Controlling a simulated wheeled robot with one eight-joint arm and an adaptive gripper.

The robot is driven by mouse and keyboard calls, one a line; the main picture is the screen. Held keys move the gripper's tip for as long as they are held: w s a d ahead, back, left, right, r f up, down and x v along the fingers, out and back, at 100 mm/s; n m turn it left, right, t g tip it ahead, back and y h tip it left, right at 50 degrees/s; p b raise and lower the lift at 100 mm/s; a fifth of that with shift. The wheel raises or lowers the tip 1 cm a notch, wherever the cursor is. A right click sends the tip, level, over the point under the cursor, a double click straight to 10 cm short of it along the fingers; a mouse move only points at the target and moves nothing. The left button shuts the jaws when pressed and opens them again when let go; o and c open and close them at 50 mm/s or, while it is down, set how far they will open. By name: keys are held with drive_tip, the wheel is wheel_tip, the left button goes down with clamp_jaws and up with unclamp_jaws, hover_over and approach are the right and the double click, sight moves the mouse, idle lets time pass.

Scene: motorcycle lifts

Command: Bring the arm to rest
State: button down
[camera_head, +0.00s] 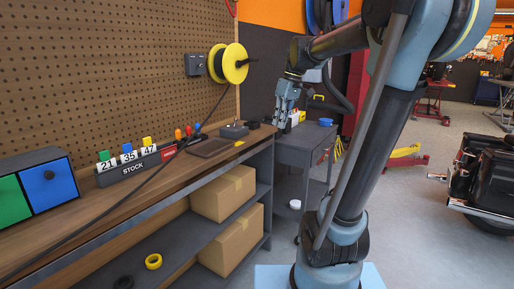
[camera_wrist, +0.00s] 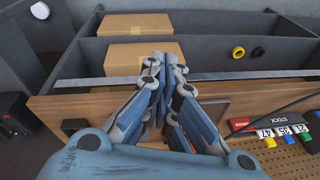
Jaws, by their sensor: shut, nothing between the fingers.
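My gripper (camera_head: 286,103) is at the end of my raised arm in the head view. It points down over the area where the workbench (camera_head: 120,205) meets the grey cart (camera_head: 305,142). In the wrist view my gripper (camera_wrist: 162,62) has its fingers together, with nothing between them. Behind the fingers in that view are the bench edge and the lower shelf. My arm bends high above the bench. Whether the fingertips touch anything is not clear, but they appear to be in free air.
A stock rack (camera_head: 135,163) with numbered tags and a green and blue box (camera_head: 45,185) stand on the bench. Cardboard boxes (camera_head: 223,194) fill part of the shelf below. A yellow cable reel (camera_head: 235,63) hangs on the pegboard. Open floor (camera_head: 415,235) lies at right, beside a motorcycle (camera_head: 485,170).

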drive_tip(key=s+d+f+m+t+h, duration=0.1)
drive_tip(key=s+d+f+m, duration=0.3)
drive_tip(key=s+f, duration=0.7)
drive_tip(key=s+d+f+m+h, duration=0.1)
drive_tip(key=s+d+f+m, duration=0.3)
drive_tip(key=s+f, duration=0.7)
wheel_tip(320, 180, down, 3)
drive_tip(key=shift+d+r+m+t+h, duration=0.2)
drive_tip(key=shift+d+m+t+h, duration=0.2)
drive_tip(key=shift+d, duration=0.85)
drive_tip(key=shift+s, duration=0.1)
